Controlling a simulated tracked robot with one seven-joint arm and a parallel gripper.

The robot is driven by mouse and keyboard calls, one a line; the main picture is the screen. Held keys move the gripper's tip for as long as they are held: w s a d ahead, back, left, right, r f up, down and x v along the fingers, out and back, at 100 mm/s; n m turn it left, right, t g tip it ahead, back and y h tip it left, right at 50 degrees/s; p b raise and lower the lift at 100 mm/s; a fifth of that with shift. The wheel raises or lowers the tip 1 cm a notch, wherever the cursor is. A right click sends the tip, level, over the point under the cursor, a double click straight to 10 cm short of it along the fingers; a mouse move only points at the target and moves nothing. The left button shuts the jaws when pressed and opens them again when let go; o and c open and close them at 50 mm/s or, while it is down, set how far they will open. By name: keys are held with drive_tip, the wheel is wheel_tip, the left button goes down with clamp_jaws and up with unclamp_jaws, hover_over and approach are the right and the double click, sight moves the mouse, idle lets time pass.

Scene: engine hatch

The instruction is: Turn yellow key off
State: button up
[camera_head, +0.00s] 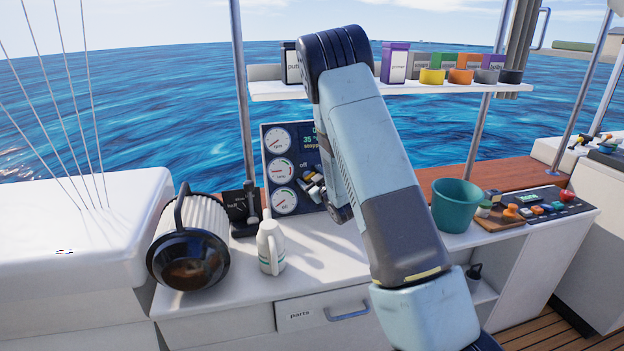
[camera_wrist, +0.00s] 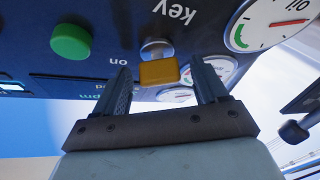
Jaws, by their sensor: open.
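The yellow key (camera_wrist: 158,73) sits in a round metal lock (camera_wrist: 156,49) on the dark panel in the wrist view. The word "key" is beside the lock and the word "on" is printed near it. My gripper (camera_wrist: 164,76) is open, with one finger on each side of the key and visible gaps between. I cannot tell how deep the fingers reach around it. In the head view the instrument panel (camera_head: 283,133) stands behind the counter, and my arm hides part of it. The key is not clear there.
In the wrist view a green button (camera_wrist: 71,41) and gauges (camera_wrist: 268,22) flank the key. A shelf (camera_head: 290,92) with boxes hangs above.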

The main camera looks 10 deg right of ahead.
drive_tip(key=shift+d, duration=0.1)
drive_tip(key=c, duration=1.1)
drive_tip(key=shift+o, duration=0.2)
drive_tip(key=shift+n, duration=0.3)
drive_tip(key=n+g+y, duration=0.1)
drive_tip(key=n, duration=0.2)
drive_tip(key=n+g+y, duration=0.1)
drive_tip(key=n, duration=0.2)
drive_tip(key=shift+r+g, duration=0.1)
drive_tip(key=shift+g, duration=0.2)
drive_tip(key=n+g, duration=0.1)
drive_tip(key=n, duration=0.2)
drive_tip(key=n+g, duration=0.2)
drive_tip(key=n, duration=0.1)
drive_tip(key=shift+y, duration=0.4)
drive_tip(key=shift+n, duration=0.4)
